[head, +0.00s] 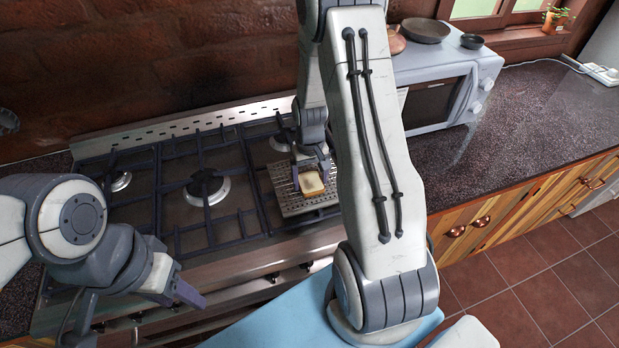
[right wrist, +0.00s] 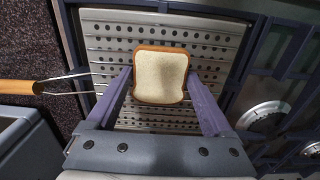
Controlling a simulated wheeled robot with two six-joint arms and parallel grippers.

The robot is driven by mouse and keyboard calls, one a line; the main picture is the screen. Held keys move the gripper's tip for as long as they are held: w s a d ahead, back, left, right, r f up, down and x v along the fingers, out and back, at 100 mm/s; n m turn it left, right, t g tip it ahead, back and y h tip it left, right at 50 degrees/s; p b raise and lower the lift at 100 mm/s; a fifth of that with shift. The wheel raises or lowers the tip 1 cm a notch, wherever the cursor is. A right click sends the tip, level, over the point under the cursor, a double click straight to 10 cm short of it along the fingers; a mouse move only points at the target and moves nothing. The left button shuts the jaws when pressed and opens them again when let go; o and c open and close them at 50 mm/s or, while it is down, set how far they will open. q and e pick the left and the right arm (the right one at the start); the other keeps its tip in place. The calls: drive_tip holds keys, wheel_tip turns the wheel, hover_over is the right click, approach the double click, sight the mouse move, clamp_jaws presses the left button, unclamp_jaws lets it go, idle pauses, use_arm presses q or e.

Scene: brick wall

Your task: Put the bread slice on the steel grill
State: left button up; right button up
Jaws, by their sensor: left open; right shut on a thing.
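The bread slice (head: 311,184), pale with a brown crust, is between the fingers of my right gripper (head: 311,174), which is shut on it. In the right wrist view the bread slice (right wrist: 160,76) is framed by both fingers of the right gripper (right wrist: 160,84). The steel grill (head: 289,203) is a perforated plate on the right part of the stove; in the wrist view the steel grill (right wrist: 205,52) is behind the bread. I cannot tell whether the bread touches the grill. My left gripper (head: 134,306) is open and empty at the stove's front left.
The gas stove (head: 190,262) has black grates and several burners. The grill's wire handle has a wooden grip (right wrist: 17,87). A microwave (head: 470,90) stands at the back right with pans on top. The dark counter (head: 530,125) on the right is mostly clear.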

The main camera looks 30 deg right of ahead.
drive_tip(key=shift+f, duration=0.2)
drive_tip(key=o, duration=1.1)
drive_tip(key=shift+c, duration=0.2)
drive_tip(key=shift+r, duration=0.15)
